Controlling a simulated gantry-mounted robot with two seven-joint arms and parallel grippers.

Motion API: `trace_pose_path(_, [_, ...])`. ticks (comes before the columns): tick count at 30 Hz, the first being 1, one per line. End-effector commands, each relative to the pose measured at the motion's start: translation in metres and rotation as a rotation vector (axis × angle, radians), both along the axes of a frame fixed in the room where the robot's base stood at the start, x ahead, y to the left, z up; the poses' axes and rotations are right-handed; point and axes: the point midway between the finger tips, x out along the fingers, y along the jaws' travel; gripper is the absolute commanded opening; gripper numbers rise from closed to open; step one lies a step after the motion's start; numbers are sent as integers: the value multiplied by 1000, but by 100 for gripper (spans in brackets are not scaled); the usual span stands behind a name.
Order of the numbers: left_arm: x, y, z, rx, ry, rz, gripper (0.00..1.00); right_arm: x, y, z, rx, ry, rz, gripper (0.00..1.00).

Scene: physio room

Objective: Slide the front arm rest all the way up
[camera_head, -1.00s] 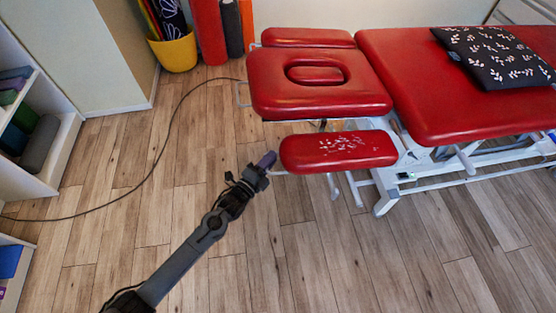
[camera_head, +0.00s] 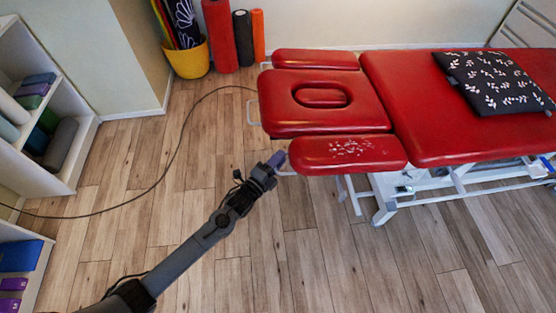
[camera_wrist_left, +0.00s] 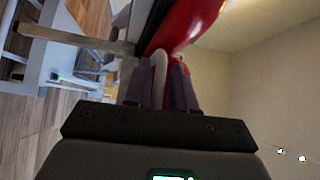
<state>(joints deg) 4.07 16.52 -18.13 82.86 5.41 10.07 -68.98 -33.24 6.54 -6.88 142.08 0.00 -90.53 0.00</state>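The red pad (camera_wrist_left: 185,25) shows just beyond. My right gripper is not in view.
The red treatment table (camera_head: 425,125) carries a black leaf-print cushion (camera_head: 495,80). The far arm rest (camera_head: 315,60) lies behind. A yellow bucket (camera_head: 188,60), rolled mats (camera_head: 220,35) and a shelf (camera_head: 85,150) stand left. A cable crosses the floor; the near floor is clear.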

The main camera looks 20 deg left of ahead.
Motion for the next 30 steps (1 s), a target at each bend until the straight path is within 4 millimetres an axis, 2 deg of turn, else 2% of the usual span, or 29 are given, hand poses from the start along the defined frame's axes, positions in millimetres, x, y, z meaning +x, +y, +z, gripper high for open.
trace_pose_path(1, [3,-1,9,-4,-17,-1,28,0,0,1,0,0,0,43])
trace_pose_path(3, [2,-1,8,-4,-16,-1,36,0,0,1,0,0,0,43])
trace_pose_path(20, [-3,0,3,-1,-2,-1,36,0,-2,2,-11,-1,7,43])
trace_pose_path(26, [-27,6,3,0,-1,-1,36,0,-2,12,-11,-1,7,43])
trace_pose_path(30, [-51,11,2,-1,-1,-2,36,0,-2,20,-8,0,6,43])
